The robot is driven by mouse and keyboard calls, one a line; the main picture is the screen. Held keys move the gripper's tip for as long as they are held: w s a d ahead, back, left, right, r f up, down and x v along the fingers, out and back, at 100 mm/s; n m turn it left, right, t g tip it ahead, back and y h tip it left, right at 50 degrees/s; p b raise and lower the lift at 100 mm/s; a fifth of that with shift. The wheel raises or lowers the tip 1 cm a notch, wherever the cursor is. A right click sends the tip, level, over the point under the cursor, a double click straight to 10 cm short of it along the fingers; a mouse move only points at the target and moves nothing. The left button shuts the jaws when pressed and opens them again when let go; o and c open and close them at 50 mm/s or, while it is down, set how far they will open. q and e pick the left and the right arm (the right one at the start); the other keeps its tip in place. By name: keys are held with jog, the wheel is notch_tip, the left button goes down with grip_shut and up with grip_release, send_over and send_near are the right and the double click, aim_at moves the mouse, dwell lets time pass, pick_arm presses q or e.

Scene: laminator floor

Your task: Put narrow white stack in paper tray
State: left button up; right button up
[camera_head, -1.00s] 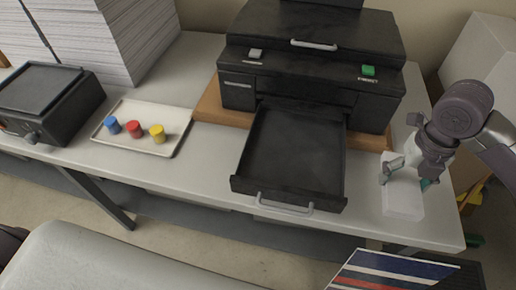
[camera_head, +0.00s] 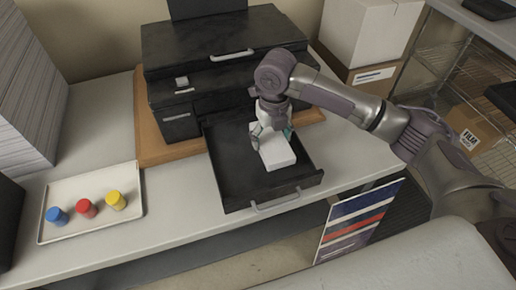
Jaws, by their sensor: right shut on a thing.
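The narrow white stack (camera_head: 277,153) is in the black paper tray (camera_head: 228,177), pulled out from the front of the black printer (camera_head: 215,60). My right gripper (camera_head: 271,132) is shut on the stack near its back end, above the tray's interior. The stack lies within the tray's outline, toward its right side. I cannot tell whether it touches the tray floor. My left gripper is not in view.
A shallow light tray (camera_head: 135,215) with blue, red and yellow cylinders is on the table at left. Tall paper stacks (camera_head: 30,80) stand at far left. A striped panel (camera_head: 360,222) stands below the table edge.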

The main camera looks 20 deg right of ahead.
aim_at(259, 161)
jog(key=a, duration=0.1)
jog(key=a+f, duration=0.1)
jog(key=a, duration=0.1)
jog(key=shift+w+f, duration=0.15)
jog(key=shift+w, duration=0.1)
jog(key=shift+a+f+p, duration=0.2)
jog(key=shift+p, duration=0.15)
notch_tip(259, 161, down, 3)
jog(key=shift+d+f+p, duration=0.1)
jog(key=shift+p, duration=0.65)
jog(key=shift+f, duration=0.45)
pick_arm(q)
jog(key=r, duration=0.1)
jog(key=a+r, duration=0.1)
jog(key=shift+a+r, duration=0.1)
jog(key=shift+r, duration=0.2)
pick_arm(e)
jog(key=shift+f, duration=0.1)
jog(key=o, duration=1.3)
